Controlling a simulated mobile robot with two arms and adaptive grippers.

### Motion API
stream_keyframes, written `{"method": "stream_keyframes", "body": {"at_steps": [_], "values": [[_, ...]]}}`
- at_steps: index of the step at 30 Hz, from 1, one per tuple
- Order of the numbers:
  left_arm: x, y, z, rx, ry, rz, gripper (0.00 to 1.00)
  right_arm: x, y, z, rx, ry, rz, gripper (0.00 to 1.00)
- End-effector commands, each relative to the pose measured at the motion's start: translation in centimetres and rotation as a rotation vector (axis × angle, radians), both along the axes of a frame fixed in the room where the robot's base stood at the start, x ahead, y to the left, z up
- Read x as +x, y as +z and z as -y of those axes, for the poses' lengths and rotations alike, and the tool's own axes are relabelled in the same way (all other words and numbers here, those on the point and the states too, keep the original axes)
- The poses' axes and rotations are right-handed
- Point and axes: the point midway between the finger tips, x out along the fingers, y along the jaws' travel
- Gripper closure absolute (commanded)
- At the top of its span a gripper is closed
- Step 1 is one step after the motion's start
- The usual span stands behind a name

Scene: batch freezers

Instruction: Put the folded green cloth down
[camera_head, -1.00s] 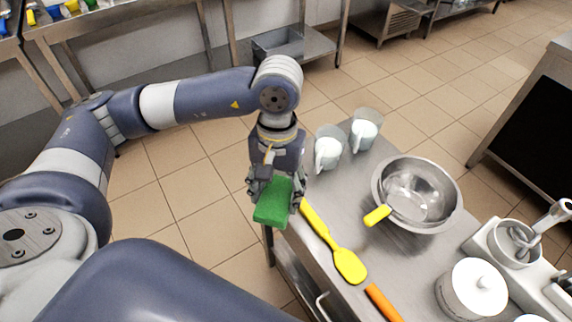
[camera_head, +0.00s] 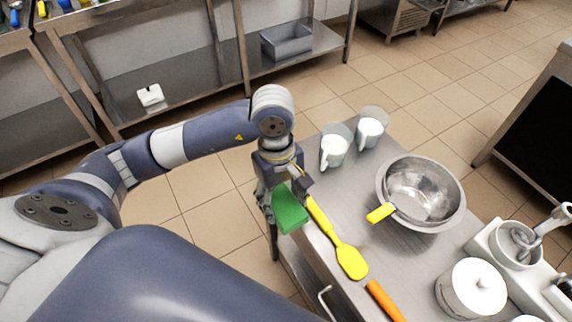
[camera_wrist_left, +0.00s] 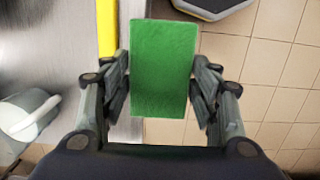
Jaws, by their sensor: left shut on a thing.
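The folded green cloth (camera_head: 290,212) is a thick green block held in my left gripper (camera_head: 284,200) at the table's left edge in the head view. In the left wrist view, the cloth (camera_wrist_left: 165,65) sits between the two fingers of the left gripper (camera_wrist_left: 163,85), which is shut on it. There the cloth lies partly over the steel table edge and partly over the floor tiles. I cannot tell its height above the table. My right gripper is not in view.
On the steel table (camera_head: 315,255) a yellow spatula (camera_head: 338,240) lies just right of the cloth. Floor lies left of the table.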

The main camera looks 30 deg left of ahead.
Motion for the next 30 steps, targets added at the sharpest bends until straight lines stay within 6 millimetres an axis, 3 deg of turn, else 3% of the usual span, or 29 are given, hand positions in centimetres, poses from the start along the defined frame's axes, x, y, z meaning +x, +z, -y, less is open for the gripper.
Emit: {"method": "stream_keyframes", "body": {"at_steps": [15, 27, 30], "values": [[9.7, -0.7, -4.6, -0.002, 0.002, 0.001, 0.63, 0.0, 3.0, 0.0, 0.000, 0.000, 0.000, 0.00], [12.7, -1.1, -6.1, -0.001, -0.001, 0.000, 0.63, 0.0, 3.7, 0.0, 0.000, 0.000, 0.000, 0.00], [12.5, -2.7, -6.0, -0.003, -0.002, -0.006, 0.63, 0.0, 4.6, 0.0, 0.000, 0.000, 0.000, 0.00]]}}
